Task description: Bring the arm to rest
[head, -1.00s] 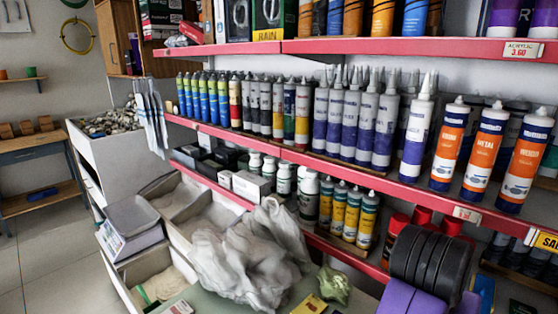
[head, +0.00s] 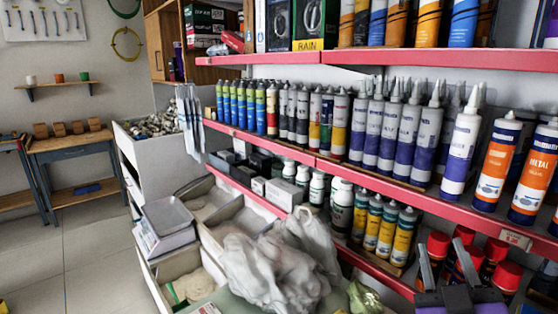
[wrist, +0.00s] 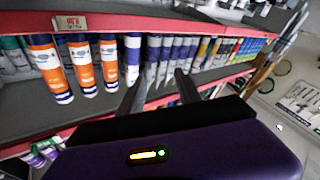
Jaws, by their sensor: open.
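My gripper (head: 447,258) shows at the bottom right of the head view, a purple body with two dark upright fingers. The fingers stand apart with nothing between them. In the wrist view, the gripper (wrist: 161,76) also has its fingers spread and empty, with the shelf of tubes behind them. From the head view, the gripper is in front of the lower shelf with red-capped cans (head: 497,274). The rest of my arm is out of the head view.
Red-edged shelves hold white-and-purple tubes (head: 408,135) and orange-labelled tubes (head: 497,160). Crumpled plastic bags (head: 265,270) lie at the bottom centre, beside open bins and a scale (head: 168,216). A wooden workbench (head: 75,148) stands far left. The tiled floor (head: 85,245) at left is clear.

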